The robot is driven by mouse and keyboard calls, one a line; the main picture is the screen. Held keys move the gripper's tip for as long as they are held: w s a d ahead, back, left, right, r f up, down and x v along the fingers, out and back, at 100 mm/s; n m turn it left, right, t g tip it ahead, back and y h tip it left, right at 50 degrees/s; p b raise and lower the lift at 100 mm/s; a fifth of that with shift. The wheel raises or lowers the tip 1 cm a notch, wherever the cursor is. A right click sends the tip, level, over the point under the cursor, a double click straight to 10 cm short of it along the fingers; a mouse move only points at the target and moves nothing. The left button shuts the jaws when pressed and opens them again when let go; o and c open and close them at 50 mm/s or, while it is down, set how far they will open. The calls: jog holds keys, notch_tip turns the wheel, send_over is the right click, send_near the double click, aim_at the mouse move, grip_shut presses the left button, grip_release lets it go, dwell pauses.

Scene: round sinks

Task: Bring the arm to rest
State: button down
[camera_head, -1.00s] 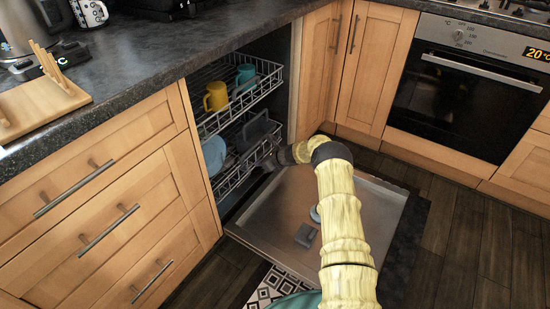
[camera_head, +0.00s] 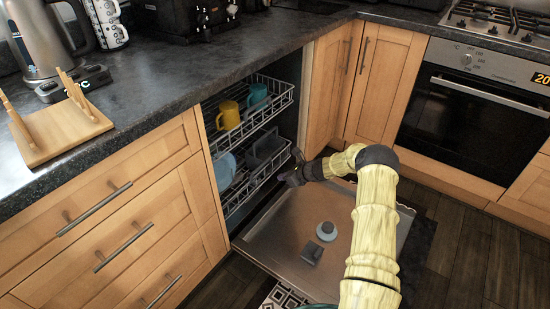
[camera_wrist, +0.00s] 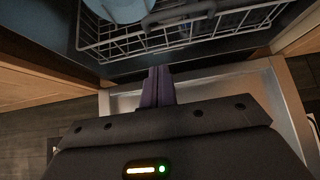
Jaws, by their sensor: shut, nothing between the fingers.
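My gripper (camera_head: 290,172) is shut and empty. It is just in front of the dishwasher's lower rack (camera_head: 250,184), above the open dishwasher door (camera_head: 290,225). In the wrist view its closed fingers (camera_wrist: 158,86) point toward the lower rack (camera_wrist: 120,45); I cannot tell whether they touch it. My arm reaches from the bottom of the head view, bends at a dark joint, and runs left to the gripper.
The upper rack (camera_head: 258,112) holds a yellow mug (camera_head: 228,115) and a teal cup (camera_head: 257,95). A blue plate (camera_head: 225,170) stands in the lower rack. Wooden drawers (camera_head: 110,225) are at left, an oven (camera_head: 470,120) at right. Dark floor (camera_head: 460,250) is clear at right.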

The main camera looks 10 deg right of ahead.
jog(key=s+a+r+n+g+h, duration=0.35)
jog(key=s+a+r+n, duration=0.45)
jog(key=s+r+n, duration=0.6)
jog(key=s+r+n+g+h, duration=0.1)
jog(key=s+r+n, duration=0.35)
jog(key=s, duration=0.35)
jog(key=s+r+n+h, duration=0.1)
jog(key=s+r+n, duration=0.3)
jog(key=s, duration=0.5)
jog(key=s+r+n+g+h, duration=0.1)
jog(key=s+r+n, duration=0.2)
jog(key=s+n, duration=0.4)
notch_tip(320, 180, up, 37)
jog(key=s+m+p, duration=0.1)
jog(key=p, duration=3.7)
jog(key=shift+d+r+m+p, duration=0.15)
jog(key=shift+d+m+p, duration=0.15)
jog(key=shift+d+m, duration=0.05)
jog(key=shift+t, duration=0.25)
